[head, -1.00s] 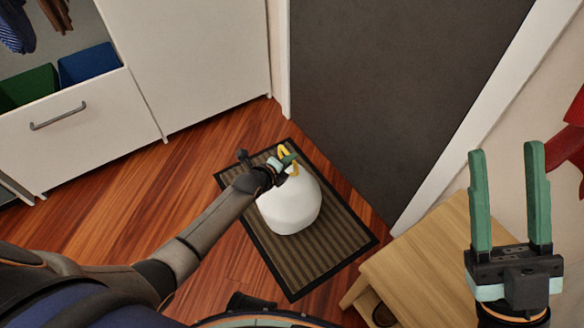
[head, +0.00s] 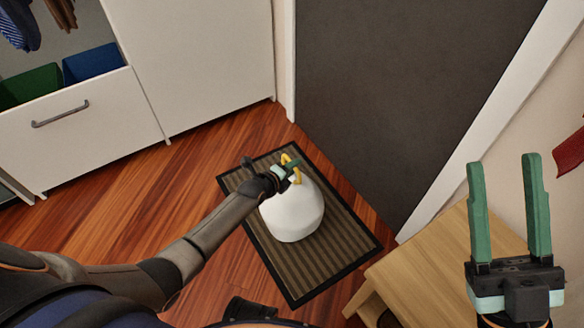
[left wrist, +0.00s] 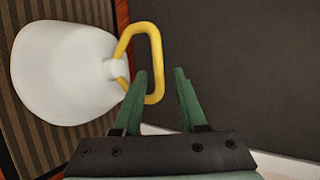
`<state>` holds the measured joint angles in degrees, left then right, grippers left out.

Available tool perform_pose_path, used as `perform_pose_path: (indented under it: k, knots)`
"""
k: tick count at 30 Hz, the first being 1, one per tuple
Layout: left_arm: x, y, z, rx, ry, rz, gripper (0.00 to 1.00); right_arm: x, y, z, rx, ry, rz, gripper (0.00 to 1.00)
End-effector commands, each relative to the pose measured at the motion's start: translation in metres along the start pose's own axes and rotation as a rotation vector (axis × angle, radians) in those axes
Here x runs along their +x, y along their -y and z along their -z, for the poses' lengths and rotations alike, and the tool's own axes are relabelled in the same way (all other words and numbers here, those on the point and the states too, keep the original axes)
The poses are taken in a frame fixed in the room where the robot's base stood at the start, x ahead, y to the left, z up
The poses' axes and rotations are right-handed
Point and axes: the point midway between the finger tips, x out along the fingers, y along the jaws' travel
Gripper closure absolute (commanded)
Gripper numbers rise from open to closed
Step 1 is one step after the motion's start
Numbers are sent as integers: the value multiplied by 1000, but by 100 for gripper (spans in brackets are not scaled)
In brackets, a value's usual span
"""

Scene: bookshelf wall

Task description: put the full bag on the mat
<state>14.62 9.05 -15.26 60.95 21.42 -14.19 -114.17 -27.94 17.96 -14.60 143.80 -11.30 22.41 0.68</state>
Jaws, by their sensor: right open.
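The full bag (head: 292,216) is a white rounded bundle with a yellow loop handle (head: 286,159) on top. It rests upright on the brown striped mat (head: 320,262) with its black border. My left gripper (head: 293,172) is at the handle, above the bag. In the left wrist view, its fingers (left wrist: 164,78) stand apart, with one side of the yellow handle (left wrist: 156,60) in the gap and the left finger across the loop. The white bag (left wrist: 65,70) lies left of them over the mat (left wrist: 22,120). My right gripper (head: 503,160) is open and empty at the right.
A light wooden bench (head: 425,262) stands right of the mat. A dark grey door (head: 390,90) is behind it. A white cabinet (head: 205,65) and a drawer (head: 75,125) are at the left. The wood floor (head: 150,200) left of the mat is clear.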

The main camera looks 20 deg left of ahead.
Motion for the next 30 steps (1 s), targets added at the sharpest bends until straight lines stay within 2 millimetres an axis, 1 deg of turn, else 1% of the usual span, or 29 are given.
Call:
perform_pose_path:
  k: [8,11,14,17,18,24,27,30]
  knots:
    - [0,1,0,0,0,2,54,1,0,1,1,-1,-2,50]
    - [-6,2,0,0,0,0,54,4,-2,4,3,-2,-5,50]
    - [-19,3,-1,0,0,0,54,11,-6,11,8,-4,-8,50]
    - [-38,5,-1,1,-1,0,54,20,-13,22,20,-10,-15,50]
    - [-48,5,-1,2,-1,-1,54,24,-15,26,17,-14,-15,50]
    - [-89,4,-1,1,-1,0,54,40,-24,46,-24,-34,-13,50]
    - [-104,3,-1,1,-1,1,54,44,-28,50,-41,-37,-21,50]
    - [-114,2,0,-1,0,2,54,46,-31,53,-57,-35,-24,50]
